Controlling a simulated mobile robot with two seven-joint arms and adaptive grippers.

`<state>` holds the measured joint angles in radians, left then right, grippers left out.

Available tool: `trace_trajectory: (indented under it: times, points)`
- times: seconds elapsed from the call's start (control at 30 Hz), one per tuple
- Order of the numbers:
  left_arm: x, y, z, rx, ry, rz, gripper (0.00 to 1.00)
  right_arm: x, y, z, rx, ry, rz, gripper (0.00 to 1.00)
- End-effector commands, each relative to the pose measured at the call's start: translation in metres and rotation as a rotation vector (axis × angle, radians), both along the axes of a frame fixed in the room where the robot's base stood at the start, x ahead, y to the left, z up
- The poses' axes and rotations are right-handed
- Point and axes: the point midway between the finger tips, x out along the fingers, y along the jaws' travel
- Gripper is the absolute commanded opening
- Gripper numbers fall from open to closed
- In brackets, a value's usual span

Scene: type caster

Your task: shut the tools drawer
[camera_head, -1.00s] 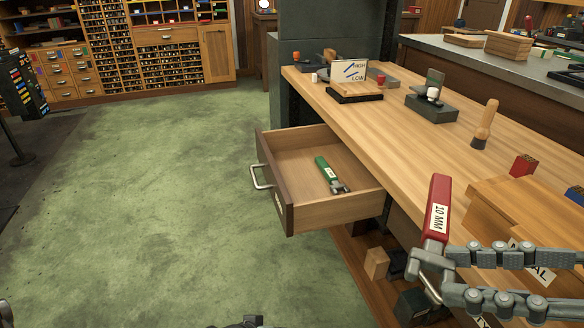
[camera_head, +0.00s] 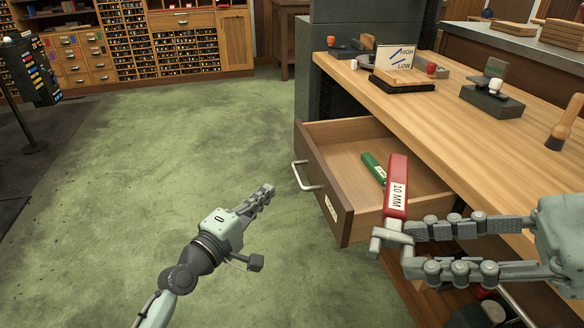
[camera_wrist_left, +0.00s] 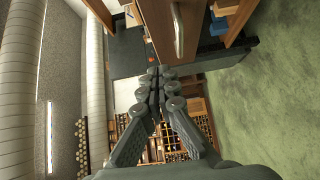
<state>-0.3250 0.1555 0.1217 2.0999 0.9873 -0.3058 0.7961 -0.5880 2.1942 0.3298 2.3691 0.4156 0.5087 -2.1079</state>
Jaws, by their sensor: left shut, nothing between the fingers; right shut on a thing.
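The tools drawer (camera_head: 335,188) stands pulled open from the wooden workbench (camera_head: 455,105). It has a dark front, a metal handle (camera_head: 306,177) and a small label. A green-handled tool (camera_head: 373,168) lies inside, partly hidden. My left gripper (camera_head: 267,189) is shut and empty, in front of the drawer and left of the handle, apart from it in the head view. Its closed fingers (camera_wrist_left: 159,82) also show in the left wrist view, with the drawer front (camera_wrist_left: 160,22) beyond them. My right gripper (camera_head: 394,240) is shut on a red-handled tool marked 10 MM (camera_head: 397,185), in front of the drawer's near side.
A HIGH/LOW sign (camera_head: 394,58), a dark block with a white knob (camera_head: 492,98) and a wooden-handled tool (camera_head: 565,122) stand on the bench. Cabinets (camera_head: 185,45) line the back. The green floor (camera_head: 150,150) left of the drawer is clear.

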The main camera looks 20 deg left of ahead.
Motion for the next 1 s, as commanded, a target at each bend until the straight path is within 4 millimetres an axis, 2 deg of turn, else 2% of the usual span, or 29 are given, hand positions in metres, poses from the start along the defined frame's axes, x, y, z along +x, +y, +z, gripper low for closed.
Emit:
trace_trajectory:
  times: [0.17,0.57,0.7,1.0]
  points:
    - [0.021,-0.004,0.004,-0.007,-0.006,0.001,0.00,0.000,0.000,0.004,0.001,-0.001,0.000,0.00]
    - [0.102,-0.022,0.003,-0.005,-0.003,-0.001,0.00,0.000,0.000,0.007,0.001,-0.001,0.000,0.00]
    - [0.111,-0.041,0.002,-0.006,-0.001,-0.001,0.00,0.000,0.000,0.010,0.001,-0.001,0.000,0.00]
    - [0.119,-0.052,0.001,-0.001,-0.001,0.000,0.00,0.000,0.000,0.011,0.001,-0.001,0.000,0.00]
